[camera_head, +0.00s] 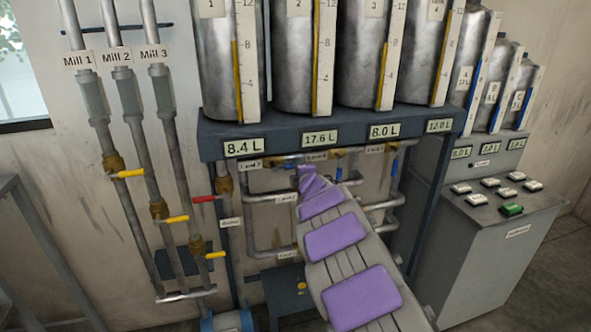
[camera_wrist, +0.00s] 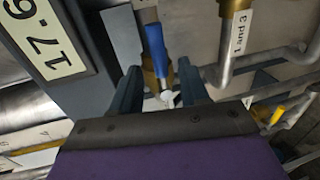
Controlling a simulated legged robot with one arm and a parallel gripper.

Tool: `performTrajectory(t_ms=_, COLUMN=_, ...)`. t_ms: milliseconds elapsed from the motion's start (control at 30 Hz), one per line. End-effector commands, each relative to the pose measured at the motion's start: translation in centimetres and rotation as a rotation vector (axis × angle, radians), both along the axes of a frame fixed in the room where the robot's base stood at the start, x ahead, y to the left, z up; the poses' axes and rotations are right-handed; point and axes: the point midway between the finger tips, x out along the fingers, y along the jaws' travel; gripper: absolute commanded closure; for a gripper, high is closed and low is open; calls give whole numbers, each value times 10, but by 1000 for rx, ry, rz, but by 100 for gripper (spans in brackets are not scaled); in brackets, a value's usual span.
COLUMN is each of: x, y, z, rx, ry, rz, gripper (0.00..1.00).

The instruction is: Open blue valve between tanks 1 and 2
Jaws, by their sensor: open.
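My gripper (camera_wrist: 158,78) is open in the wrist view. A blue valve handle (camera_wrist: 156,48) lies between and just beyond its fingers, and I cannot tell whether they touch it. The handle's brass body is partly hidden behind the fingers. The label on this valve is not readable. In the head view my arm reaches to the pipes under the tank shelf, and its end hides part of them. Tank 1 (camera_head: 228,62) and tank 2 (camera_head: 292,62) stand on that shelf. A small blue handle (camera_head: 339,164) shows right of the arm's end.
A pipe valve labelled "1 and 3" (camera_wrist: 240,32) is beside the blue handle, and a yellow handle (camera_wrist: 277,115) is lower right. The shelf edge (camera_head: 270,130) overhangs the pipes. A red handle (camera_head: 204,199) is to the left. A button console (camera_head: 490,230) stands at right.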

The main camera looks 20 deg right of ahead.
Motion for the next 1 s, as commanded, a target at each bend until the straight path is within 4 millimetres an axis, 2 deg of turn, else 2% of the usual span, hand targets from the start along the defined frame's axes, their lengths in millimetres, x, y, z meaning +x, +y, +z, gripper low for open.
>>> performTrajectory(t_ms=600, x=-83, y=1, z=19, rx=-3, ry=-2, rz=1, gripper=55)
performTrajectory(t_ms=800, x=-100, y=0, z=19, rx=0, ry=2, rz=0, gripper=55)
performTrajectory(t_ms=1000, x=-105, y=1, z=21, rx=0, ry=-2, rz=2, gripper=55)
